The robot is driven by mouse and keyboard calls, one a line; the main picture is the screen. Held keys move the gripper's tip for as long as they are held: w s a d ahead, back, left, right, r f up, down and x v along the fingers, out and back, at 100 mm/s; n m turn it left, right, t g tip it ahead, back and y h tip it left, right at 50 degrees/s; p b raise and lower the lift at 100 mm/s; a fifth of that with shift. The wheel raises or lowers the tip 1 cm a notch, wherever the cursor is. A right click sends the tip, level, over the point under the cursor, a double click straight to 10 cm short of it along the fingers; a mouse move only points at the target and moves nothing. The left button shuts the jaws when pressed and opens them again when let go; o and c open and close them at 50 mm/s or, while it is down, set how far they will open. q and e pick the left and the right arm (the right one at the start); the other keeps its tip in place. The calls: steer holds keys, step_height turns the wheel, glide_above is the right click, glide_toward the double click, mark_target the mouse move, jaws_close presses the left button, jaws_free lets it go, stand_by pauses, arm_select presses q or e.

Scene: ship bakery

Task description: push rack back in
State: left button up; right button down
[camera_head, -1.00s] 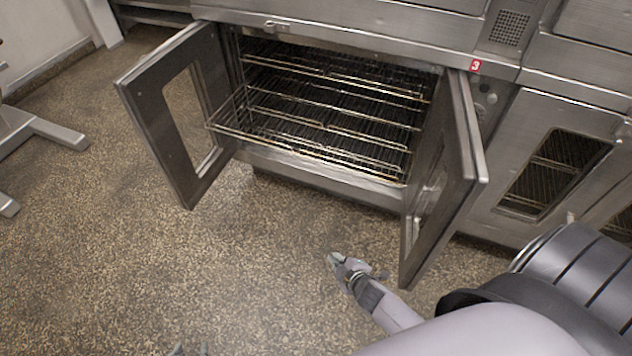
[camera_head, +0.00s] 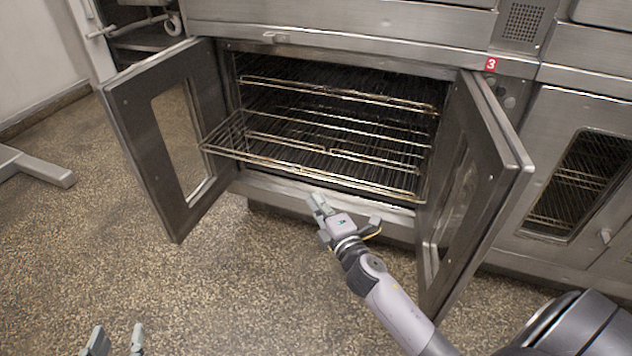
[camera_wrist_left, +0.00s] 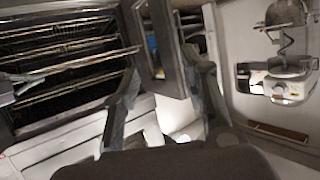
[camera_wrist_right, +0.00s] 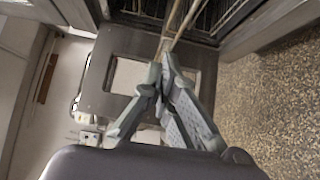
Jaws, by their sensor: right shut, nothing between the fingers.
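The wire rack (camera_head: 285,167) sticks out past the front of the open oven (camera_head: 330,45), its left front corner furthest out. It also shows in the left wrist view (camera_wrist_left: 80,64) and the right wrist view (camera_wrist_right: 177,28). My right gripper (camera_head: 317,203) is shut and empty, just in front of and below the rack's front rail. I cannot tell whether it touches the rail. My left gripper (camera_head: 117,340) is open and empty, low at the bottom left of the head view. Its spread fingers also show in the left wrist view.
The left oven door (camera_head: 168,85) and right oven door (camera_head: 485,150) stand open on both sides of the rack. More wire racks (camera_head: 345,95) sit inside the oven. A closed oven (camera_head: 560,110) stands at right. The floor in front is clear.

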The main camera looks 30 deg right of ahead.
arm_select(q)
steer(key=shift+w+d+r+t+h+b, duration=0.25)
steer(key=shift+r+t, duration=0.35)
steer(key=shift+r, duration=0.35)
steer(key=shift+w+d+r+t+h+b, duration=0.1)
steer(key=shift+w+d+r+t+b, duration=0.15)
steer(key=shift+r+t, duration=0.5)
steer(key=shift+w+d+r+t+h+b, duration=0.15)
steer(key=shift+w+r+t, duration=0.25)
steer(key=shift+r, duration=0.7)
arm_select(e)
steer(key=w+d, duration=0.3)
steer(key=w, duration=0.4)
steer(key=shift+w+d, duration=0.2)
steer(key=shift+d, duration=0.05)
arm_select(q)
steer(key=shift+s, duration=0.1)
